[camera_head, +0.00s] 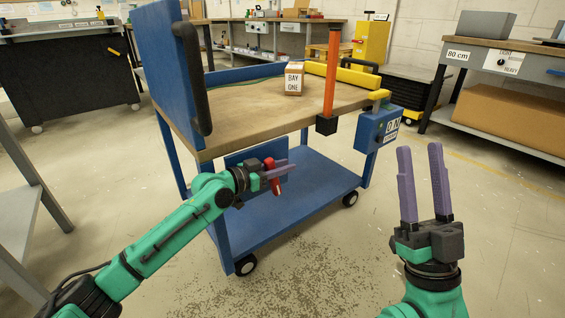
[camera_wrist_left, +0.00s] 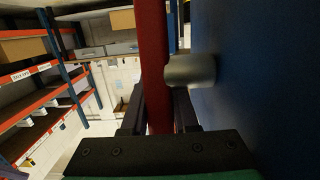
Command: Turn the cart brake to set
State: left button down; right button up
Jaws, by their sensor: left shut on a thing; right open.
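The blue cart (camera_head: 262,215) stands in the middle of the head view, with a wooden top and a lower blue shelf. A red brake lever (camera_head: 272,174) is at its near side, in front of a blue panel. My left gripper (camera_head: 282,170) is shut on the red lever. In the left wrist view the red lever (camera_wrist_left: 152,60) runs between the fingers, and a grey pivot stub (camera_wrist_left: 190,70) joins it to the blue panel (camera_wrist_left: 255,80). No brake marking is readable. My right gripper (camera_head: 424,180) is open and empty, pointing up at the right of the cart.
A workbench (camera_head: 500,62) stands at the right. The floor between is clear.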

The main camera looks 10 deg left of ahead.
jog(key=w+a+f+m+g+h+p, duration=0.1)
jog(key=a+f+g+h, duration=0.15)
jog(key=f, duration=0.85)
jog(key=w+a+f+m+g+h+p, duration=0.15)
jog(key=f+g, duration=0.25)
jog(key=f, duration=0.7)
pick_arm(q)
jog(key=g+p, duration=0.1)
jog(key=p, duration=0.1)
jog(key=g+y+p, duration=0.1)
jog(key=p, duration=0.1)
jog(key=shift+w+d+f+y, duration=0.1)
jog(key=shift+w+f+y, duration=0.1)
jog(key=shift+f+y, duration=0.1)
pick_arm(e)
jog(key=s+f+g, duration=0.4)
jog(key=s+f, duration=0.2)
jog(key=f, duration=0.3)
jog(key=s+f+g+h, duration=0.1)
jog(key=s+f+g, duration=0.3)
jog(key=f, duration=0.5)
jog(key=shift+s+a+f+m+h, duration=0.15)
jog(key=shift+s+a+m+h, duration=0.25)
jog(key=shift+s, duration=0.45)
jog(key=shift+d, duration=0.15)
pick_arm(q)
jog(key=c, duration=0.7)
grip_release()
